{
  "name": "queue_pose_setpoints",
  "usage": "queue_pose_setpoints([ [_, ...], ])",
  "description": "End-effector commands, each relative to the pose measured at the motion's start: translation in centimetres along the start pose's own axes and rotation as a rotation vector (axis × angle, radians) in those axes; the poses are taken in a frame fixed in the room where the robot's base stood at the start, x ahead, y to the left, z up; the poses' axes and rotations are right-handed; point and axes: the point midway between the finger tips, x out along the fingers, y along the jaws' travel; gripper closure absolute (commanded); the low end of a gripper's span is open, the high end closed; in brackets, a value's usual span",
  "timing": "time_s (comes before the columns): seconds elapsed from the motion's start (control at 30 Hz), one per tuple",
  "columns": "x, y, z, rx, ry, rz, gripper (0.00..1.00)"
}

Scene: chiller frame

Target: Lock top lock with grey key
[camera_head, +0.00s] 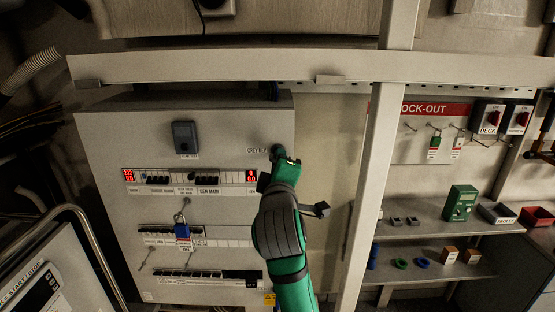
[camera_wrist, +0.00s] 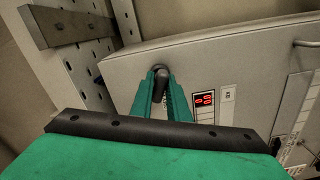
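The pale panel box (camera_head: 110,190) carries a label at its upper right (camera_head: 257,150) that seems to read "GREY KEY". A dark knob-like piece (camera_head: 277,151) sticks out beside this label. I cannot tell whether it is the lock, the key or both. My gripper (camera_head: 285,161) is at this piece, at the panel's upper right corner. In the wrist view the two green fingertips (camera_wrist: 160,78) lie on either side of the dark piece (camera_wrist: 160,76). Whether they press on it is not clear. The keyhole is hidden.
A blue padlock (camera_head: 182,230) hangs lower on the panel. A grey box (camera_head: 185,137) is mounted at its upper left. A pale upright post (camera_head: 368,180) stands right of my arm, and a horizontal beam (camera_head: 230,68) crosses above. Shelves (camera_head: 425,218) at right hold small items.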

Motion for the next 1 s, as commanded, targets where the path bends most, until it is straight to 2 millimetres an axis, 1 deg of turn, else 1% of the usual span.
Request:
queue_pose_setpoints([
  [0.27,0.13,-0.02,-0.7,-0.223,0.004,0.001,0.86],
  [0.57,0.14,-0.06,-0.7,-0.246,0.004,0.001,0.86],
  [0.63,0.16,-0.03,-0.56,-0.283,0.002,0.001,0.86],
  [0.8,0.21,0.01,-0.23,-0.447,0.0,0.001,0.86],
  [0.9,0.23,-0.03,-0.18,-0.486,0.0,0.0,0.86],
  [1.0,0.23,-0.05,-0.23,-0.487,0.001,0.0,0.86],
])
